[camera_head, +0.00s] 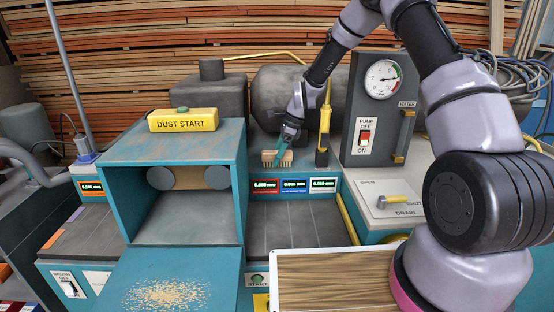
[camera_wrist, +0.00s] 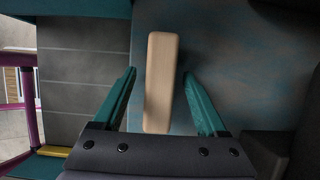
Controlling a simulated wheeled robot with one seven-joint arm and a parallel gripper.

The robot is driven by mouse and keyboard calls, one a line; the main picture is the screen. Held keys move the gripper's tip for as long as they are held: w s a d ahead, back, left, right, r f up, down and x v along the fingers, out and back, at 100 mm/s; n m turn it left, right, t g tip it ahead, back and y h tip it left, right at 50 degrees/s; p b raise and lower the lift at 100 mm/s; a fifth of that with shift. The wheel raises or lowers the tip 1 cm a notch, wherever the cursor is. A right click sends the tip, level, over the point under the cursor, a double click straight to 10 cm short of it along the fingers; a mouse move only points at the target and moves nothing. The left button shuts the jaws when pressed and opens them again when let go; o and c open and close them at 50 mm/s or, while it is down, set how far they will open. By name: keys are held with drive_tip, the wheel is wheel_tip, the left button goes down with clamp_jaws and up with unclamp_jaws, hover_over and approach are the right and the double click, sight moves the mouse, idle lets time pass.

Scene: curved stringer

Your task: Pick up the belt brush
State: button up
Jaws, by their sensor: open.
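The belt brush (camera_head: 268,158) has a pale wooden block. It sits on the teal ledge behind the small digital displays. In the wrist view its wooden back (camera_wrist: 160,84) lies lengthwise between my two teal fingers. My gripper (camera_head: 281,150) reaches down to the brush from above. In the wrist view my gripper (camera_wrist: 158,88) is open, with a finger on each side of the block and visible gaps between.
A yellow-and-black tool (camera_head: 324,125) stands upright just right of the brush. The grey pump panel (camera_head: 368,110) rises further right. A teal dust box (camera_head: 190,190) with a yellow sign stands to the left. Displays (camera_head: 294,185) line the ledge front.

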drive_tip(key=shift+c, duration=0.3)
clamp_jaws()
drive_tip(key=shift+r, duration=0.1)
wheel_tip(320, 180, up, 10)
drive_tip(key=shift+r, duration=0.15)
